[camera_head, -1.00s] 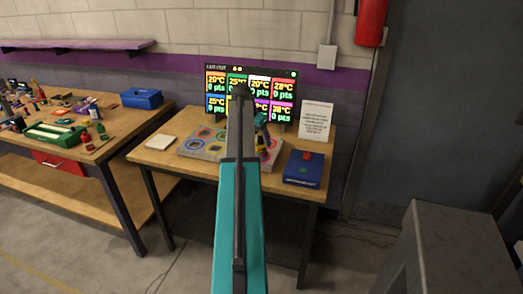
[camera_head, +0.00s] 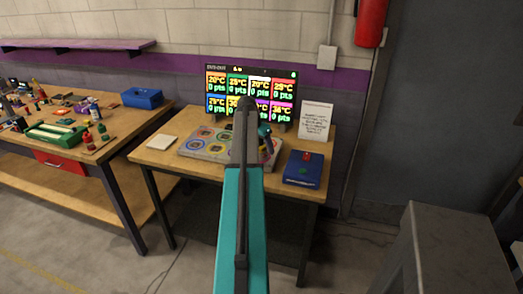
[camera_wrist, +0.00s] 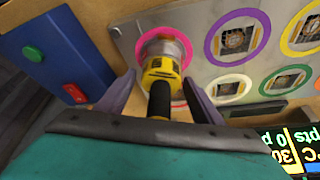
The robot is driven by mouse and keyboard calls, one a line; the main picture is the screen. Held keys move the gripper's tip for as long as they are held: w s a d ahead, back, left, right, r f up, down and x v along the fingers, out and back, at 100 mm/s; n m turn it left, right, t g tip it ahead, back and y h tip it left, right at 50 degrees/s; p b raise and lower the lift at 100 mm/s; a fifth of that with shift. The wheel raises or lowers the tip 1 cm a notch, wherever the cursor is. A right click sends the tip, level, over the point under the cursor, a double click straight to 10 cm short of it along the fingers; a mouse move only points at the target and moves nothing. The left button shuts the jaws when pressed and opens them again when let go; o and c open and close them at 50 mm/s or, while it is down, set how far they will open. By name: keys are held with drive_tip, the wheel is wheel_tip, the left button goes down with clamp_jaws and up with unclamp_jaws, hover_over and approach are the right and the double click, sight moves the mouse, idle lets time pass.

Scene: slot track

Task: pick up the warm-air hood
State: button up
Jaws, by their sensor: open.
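The warm-air hood (camera_wrist: 160,68) shows in the wrist view as a yellow body with a black handle and a clear or metallic cup. Its cup end is over a pink ring on the grey panel (camera_wrist: 205,75). My gripper (camera_wrist: 159,82) is open, with one dark finger on each side of the hood. I cannot tell whether either finger touches it. In the head view my gripper (camera_head: 265,132) is low over the right part of the panel (camera_head: 190,150). My arm hides much of the panel and the hood there.
A blue box (camera_head: 303,168) with a red and a green button stands right of the panel. A lit score screen (camera_head: 284,85) and a white notice (camera_head: 316,122) stand behind. A white pad (camera_head: 161,142) lies at left. A cluttered bench (camera_head: 85,160) stands further left.

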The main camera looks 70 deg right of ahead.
idle(0.4)
drive_tip(key=shift+r, duration=0.1)
clamp_jaws()
drive_tip(key=shift+r+b, duration=0.7)
drive_tip(key=shift+r, duration=1.05)
drive_tip(key=s+a+r+b, duration=0.1)
drive_tip(key=a+b, duration=0.2)
drive_tip(key=a, duration=1.3)
drive_tip(key=shift+r, duration=0.25)
